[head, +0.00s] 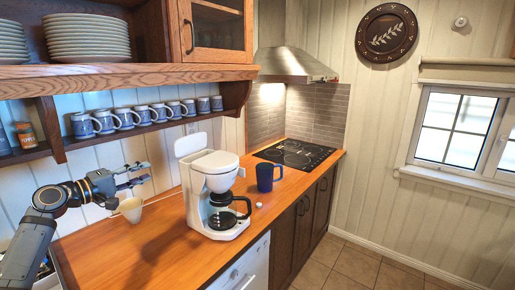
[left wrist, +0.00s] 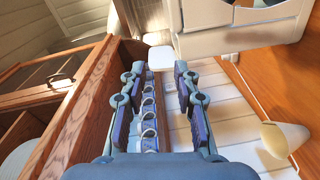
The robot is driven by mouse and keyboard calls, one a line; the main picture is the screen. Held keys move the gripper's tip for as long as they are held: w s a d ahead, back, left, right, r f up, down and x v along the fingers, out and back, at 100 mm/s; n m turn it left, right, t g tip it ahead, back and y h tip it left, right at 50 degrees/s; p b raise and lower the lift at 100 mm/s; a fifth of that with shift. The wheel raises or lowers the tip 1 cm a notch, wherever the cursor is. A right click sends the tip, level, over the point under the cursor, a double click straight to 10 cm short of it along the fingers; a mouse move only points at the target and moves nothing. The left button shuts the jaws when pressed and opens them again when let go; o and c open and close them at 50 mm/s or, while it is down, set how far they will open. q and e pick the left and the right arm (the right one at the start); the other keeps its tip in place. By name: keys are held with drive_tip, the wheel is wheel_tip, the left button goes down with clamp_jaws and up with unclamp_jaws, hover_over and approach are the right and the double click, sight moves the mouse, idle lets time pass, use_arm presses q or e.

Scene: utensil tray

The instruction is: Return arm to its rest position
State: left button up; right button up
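My left gripper (head: 143,173) is in the head view at the left, above the counter's left part and below the mug shelf. In the left wrist view its two fingers (left wrist: 154,72) stand apart with nothing between them, so it is open and empty. A pale cone-shaped filter or cup (head: 131,209) shows just below the gripper in the head view. The cone also shows right of the fingers in the left wrist view (left wrist: 286,140), apart from them. My right gripper is in neither view.
A white coffee maker (head: 205,183) with its lid raised stands on the wooden counter (head: 150,255), right of my gripper. A blue mug (head: 265,178) stands beyond it, near the black hob (head: 294,153). Several mugs (head: 123,118) line the shelf above my arm.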

use_arm(q)
drive_tip(key=d+f+m+g, duration=0.3)
drive_tip(key=d+f, duration=0.3)
drive_tip(key=f, duration=0.5)
drive_tip(key=s+d+f+m+g+y, duration=0.25)
drive_tip(key=s+d+f, duration=0.25)
drive_tip(key=s+f, duration=0.45)
drive_tip(key=s+d+f+m+g+y, duration=0.2)
drive_tip(key=s+d+f+m, duration=0.15)
drive_tip(key=s+f, duration=0.6)
drive_tip(key=s+a+f+m+g+y, duration=0.1)
drive_tip(key=s+f+g+y, duration=0.15)
drive_tip(key=s, duration=0.65)
drive_tip(key=s+a+f+g+y, duration=0.15)
drive_tip(key=s+f+y, duration=0.25)
drive_tip(key=s, duration=0.4)
drive_tip(key=s+a+f, duration=0.2)
drive_tip(key=f, duration=1.2)
drive_tip(key=s+a+f, duration=0.2)
drive_tip(key=f, duration=1.2)
drive_tip(key=s+f+g, duration=0.1)
drive_tip(key=s+f, duration=1.3)
drive_tip(key=s, duration=0.3)
drive_tip(key=shift+s+a+f+g, duration=0.2)
drive_tip(key=shift+s+f+g, duration=0.05)
drive_tip(key=shift+f+g, duration=0.1)
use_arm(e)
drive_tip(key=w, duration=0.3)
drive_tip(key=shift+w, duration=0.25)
